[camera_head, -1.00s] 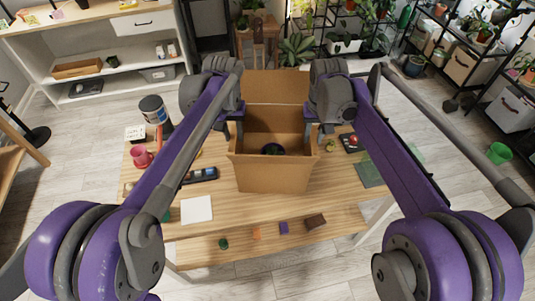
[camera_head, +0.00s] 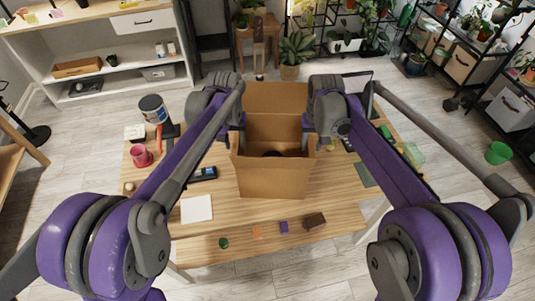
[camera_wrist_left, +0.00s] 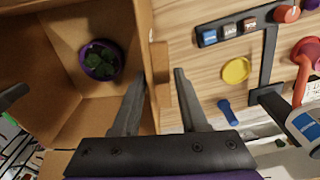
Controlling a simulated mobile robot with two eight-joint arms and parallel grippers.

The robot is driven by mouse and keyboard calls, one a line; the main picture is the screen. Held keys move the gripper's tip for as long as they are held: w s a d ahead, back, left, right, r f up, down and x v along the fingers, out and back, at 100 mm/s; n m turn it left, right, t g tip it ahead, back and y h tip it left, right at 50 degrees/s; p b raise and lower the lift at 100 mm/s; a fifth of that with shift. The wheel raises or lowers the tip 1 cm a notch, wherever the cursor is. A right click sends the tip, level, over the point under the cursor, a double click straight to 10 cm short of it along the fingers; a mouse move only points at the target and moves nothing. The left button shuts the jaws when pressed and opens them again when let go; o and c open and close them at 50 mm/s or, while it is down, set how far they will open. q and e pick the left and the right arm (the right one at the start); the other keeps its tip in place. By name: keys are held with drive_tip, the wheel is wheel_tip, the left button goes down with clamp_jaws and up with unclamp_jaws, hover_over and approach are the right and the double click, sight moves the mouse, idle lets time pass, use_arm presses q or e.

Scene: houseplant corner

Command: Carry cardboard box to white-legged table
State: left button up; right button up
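The open cardboard box (camera_head: 272,178) appears to stand on the white-legged wooden table (camera_head: 330,190), its back flap raised. In the left wrist view, the box's inside (camera_wrist_left: 68,22) holds a purple pot with a green plant (camera_wrist_left: 100,60); only the pot's dark top shows in the head view. My left gripper (camera_head: 237,128) is at the box's left side. Its fingers (camera_wrist_left: 160,78) stand apart on either side of the wall and its brown cleat, with a small gap on the outer side. My right gripper (camera_head: 309,125) is at the box's right side; its fingertips are too small to judge.
On the table, a white sheet (camera_head: 196,209), a pink mug (camera_head: 141,156), a can (camera_head: 153,108) and a dark tray (camera_head: 203,174) lie left. Small blocks (camera_head: 315,220) line the front edge. A green bin (camera_head: 498,153) stands on the floor at right.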

use_arm(q)
drive_tip(key=shift+o, duration=1.2)
use_arm(e)
drive_tip(key=shift+o, duration=1.2)
use_arm(q)
drive_tip(key=shift+r, duration=0.1)
use_arm(e)
drive_tip(key=shift+r, duration=0.2)
use_arm(q)
wheel_tip(320, 180, up, 12)
drive_tip(key=shift+s, duration=0.45)
use_arm(e)
wheel_tip(320, 180, up, 12)
drive_tip(key=shift+s+f, duration=0.15)
drive_tip(key=shift+s, duration=0.25)
drive_tip(key=shift+s, duration=0.1)
